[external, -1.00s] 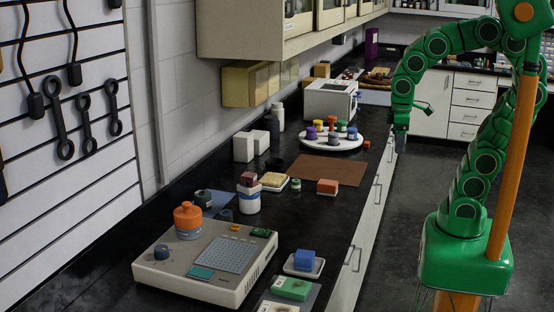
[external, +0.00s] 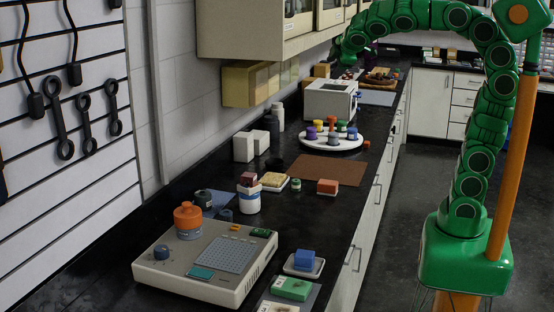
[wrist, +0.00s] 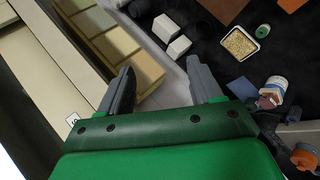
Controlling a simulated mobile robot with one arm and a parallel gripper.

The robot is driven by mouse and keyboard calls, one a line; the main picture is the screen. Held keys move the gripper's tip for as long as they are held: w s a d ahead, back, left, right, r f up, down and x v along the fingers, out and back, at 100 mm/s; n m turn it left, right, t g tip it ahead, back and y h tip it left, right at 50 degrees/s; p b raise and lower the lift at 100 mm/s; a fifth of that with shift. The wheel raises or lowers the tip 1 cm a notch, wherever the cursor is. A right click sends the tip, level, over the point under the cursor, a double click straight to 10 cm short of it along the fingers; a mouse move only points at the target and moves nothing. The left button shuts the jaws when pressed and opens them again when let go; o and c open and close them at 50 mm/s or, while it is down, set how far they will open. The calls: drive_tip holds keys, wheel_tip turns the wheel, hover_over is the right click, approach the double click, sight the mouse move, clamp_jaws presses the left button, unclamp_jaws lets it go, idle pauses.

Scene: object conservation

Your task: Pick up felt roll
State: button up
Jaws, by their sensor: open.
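I cannot make out a thing that is clearly the felt roll. A dark upright cylinder (external: 274,131) stands behind the white boxes in the external view, and I cannot tell if it is the roll. In the wrist view a dark round thing (wrist: 140,8) shows at the top edge, also unclear. My gripper (wrist: 160,66) has its two grey fingers spread apart with nothing between them, above the counter by the yellow wall bins.
Two white boxes (wrist: 180,47) stand beyond my fingers. Yellow bins (wrist: 144,68) are close to my left finger. An upper cabinet (external: 290,30) overhangs the counter. A brown mat (external: 326,169), a round tray (external: 345,144) and a boxy device (external: 330,98) occupy the counter.

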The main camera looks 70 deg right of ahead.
drive_tip(key=w+a+f+n+g+h, duration=0.1)
drive_tip(key=w+a+f+n+g, duration=0.25)
drive_tip(key=f, duration=0.65)
drive_tip(key=n+t+h, duration=0.2)
drive_tip(key=n+h, duration=0.2)
drive_tip(key=n, duration=0.8)
approach(296, 181)
drive_tip(key=shift+w+f, duration=0.25)
drive_tip(key=shift+w, duration=0.2)
drive_tip(key=shift+x, duration=1.35)
drive_tip(key=d, duration=0.1)
drive_tip(key=d+f, duration=0.1)
drive_tip(key=d, duration=0.1)
drive_tip(key=shift+w+d+f+t+h, duration=0.15)
drive_tip(key=shift+t+h, duration=0.1)
drive_tip(key=shift+h, duration=0.05)
drive_tip(key=shift+x, duration=0.9)
drive_tip(key=shift+c, duration=0.5)
drive_tip(key=c, duration=1)
